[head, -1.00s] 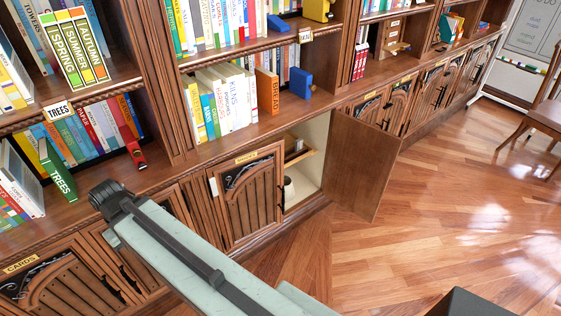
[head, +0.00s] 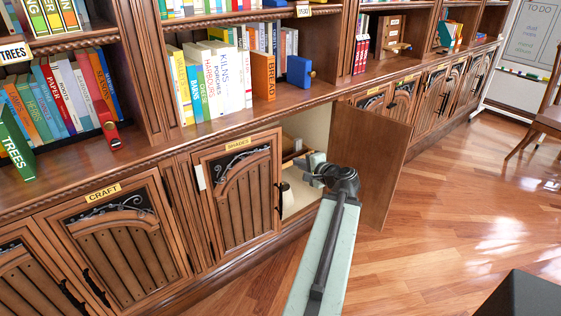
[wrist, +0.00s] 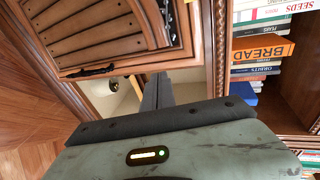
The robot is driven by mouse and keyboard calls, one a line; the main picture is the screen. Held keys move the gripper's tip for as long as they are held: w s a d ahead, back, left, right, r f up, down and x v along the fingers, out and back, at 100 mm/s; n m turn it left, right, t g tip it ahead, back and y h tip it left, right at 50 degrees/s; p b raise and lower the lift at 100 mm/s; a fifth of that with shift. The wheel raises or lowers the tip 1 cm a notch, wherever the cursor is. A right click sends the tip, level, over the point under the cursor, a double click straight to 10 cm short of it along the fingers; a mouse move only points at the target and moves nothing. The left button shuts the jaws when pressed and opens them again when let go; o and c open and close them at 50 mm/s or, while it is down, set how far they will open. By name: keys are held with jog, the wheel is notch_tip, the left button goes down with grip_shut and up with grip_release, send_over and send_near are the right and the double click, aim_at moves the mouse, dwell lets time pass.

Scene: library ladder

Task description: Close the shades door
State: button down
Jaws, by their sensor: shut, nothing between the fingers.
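The shades cabinet has a yellow label (head: 238,143) above its left door leaf (head: 240,195), which is shut. Its right door leaf (head: 375,150) stands open, swung out to the right with its plain face showing. The cream inside of the cabinet (head: 312,125) is visible between the leaves. My gripper (head: 300,165) is in front of this opening, left of the open leaf, and my arm hides the leaf's lower left part. In the wrist view the gripper's dark fingers (wrist: 156,92) are together and empty, pointing toward the opening beside the left leaf (wrist: 100,35).
Books, including an orange BREAD book (head: 263,76), and a blue object (head: 299,71) stand on the shelf above. A closed CRAFT cabinet (head: 120,225) is at left.

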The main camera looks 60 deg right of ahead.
jog(key=b, duration=0.3)
send_near(274, 150)
jog(key=x, duration=0.5)
jog(key=shift+f, duration=0.2)
jog(key=shift+w+d, duration=0.2)
jog(key=shift+w, duration=0.4)
jog(key=shift+w, duration=0.1)
